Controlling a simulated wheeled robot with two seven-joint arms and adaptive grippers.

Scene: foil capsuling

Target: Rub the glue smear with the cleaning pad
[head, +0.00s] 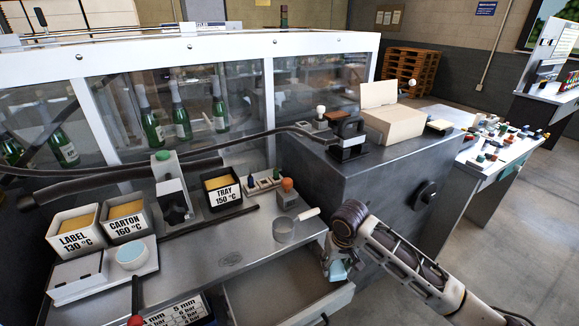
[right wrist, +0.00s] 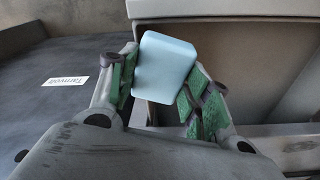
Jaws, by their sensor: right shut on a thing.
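The cleaning pad is a light blue block (right wrist: 166,62). My right gripper (right wrist: 158,88) is shut on it, with a green-lined finger on each side. In the head view, my right gripper (head: 338,262) hangs at the right end of the steel worktop, near the open drawer, with the pad (head: 338,273) below it. A faint, darker oval patch (head: 230,258) on the worktop, left of the gripper, looks like the glue smear. The pad is well apart from this patch. My left gripper is not in view.
An open drawer (head: 262,303) lies under the worktop's front edge. A metal pot with a pale handle (head: 284,230) stands between the patch and my right arm. The worktop around the patch is clear.

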